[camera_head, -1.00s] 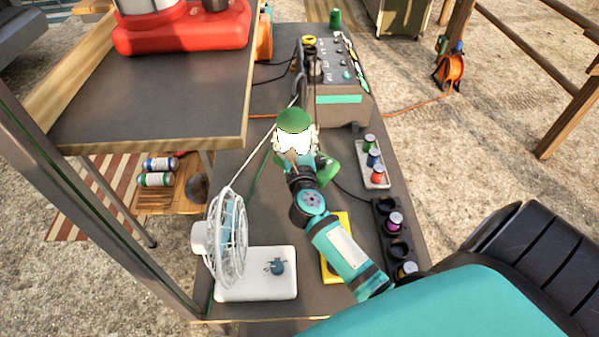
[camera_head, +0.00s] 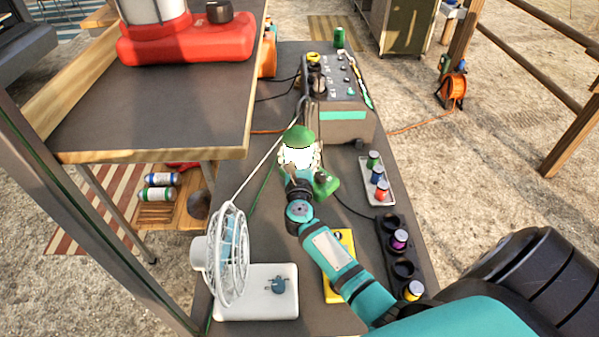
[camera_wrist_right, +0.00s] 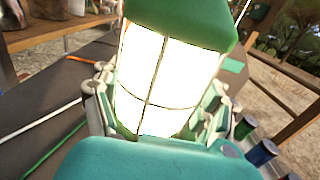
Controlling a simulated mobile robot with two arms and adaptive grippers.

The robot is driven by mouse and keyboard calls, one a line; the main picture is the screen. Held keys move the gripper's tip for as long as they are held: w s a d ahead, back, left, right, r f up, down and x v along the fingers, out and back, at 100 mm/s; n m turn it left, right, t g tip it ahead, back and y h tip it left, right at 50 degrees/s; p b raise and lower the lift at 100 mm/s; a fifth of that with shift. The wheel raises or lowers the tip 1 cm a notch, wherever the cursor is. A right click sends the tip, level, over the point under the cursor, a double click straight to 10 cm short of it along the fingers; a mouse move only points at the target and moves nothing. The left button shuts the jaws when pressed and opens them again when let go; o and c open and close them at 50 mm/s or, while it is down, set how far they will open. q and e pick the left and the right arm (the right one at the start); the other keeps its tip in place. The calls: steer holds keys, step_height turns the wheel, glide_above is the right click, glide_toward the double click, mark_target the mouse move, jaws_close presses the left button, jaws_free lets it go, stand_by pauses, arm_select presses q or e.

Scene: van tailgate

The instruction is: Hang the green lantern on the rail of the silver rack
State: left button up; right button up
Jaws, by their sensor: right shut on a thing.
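The green lantern (camera_head: 299,136) has a green cap and a brightly lit caged body. It is upright in my right gripper (camera_head: 300,166), over the dark table in the head view. In the right wrist view the lantern (camera_wrist_right: 170,75) fills the upper middle, with the fingers of my right gripper (camera_wrist_right: 157,110) shut around its lower body on both sides. My left gripper is not in view. A thin pale rod (camera_head: 262,162) runs up behind the lantern towards the control box; I cannot tell whether it belongs to the silver rack. No rack is clearly seen.
A white fan (camera_head: 230,258) stands front left on the table. A control box (camera_head: 340,100) stands behind the lantern. A tray of spools (camera_head: 376,180) and a black holder (camera_head: 403,250) line the right side. A raised shelf (camera_head: 150,105) is at the left.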

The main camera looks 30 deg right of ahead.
steer(key=shift+f+b, duration=0.6)
steer(key=shift+f, duration=1.65)
steer(key=shift+f, duration=0.2)
steer(key=o, duration=1.7)
steer(key=shift+o, duration=0.2)
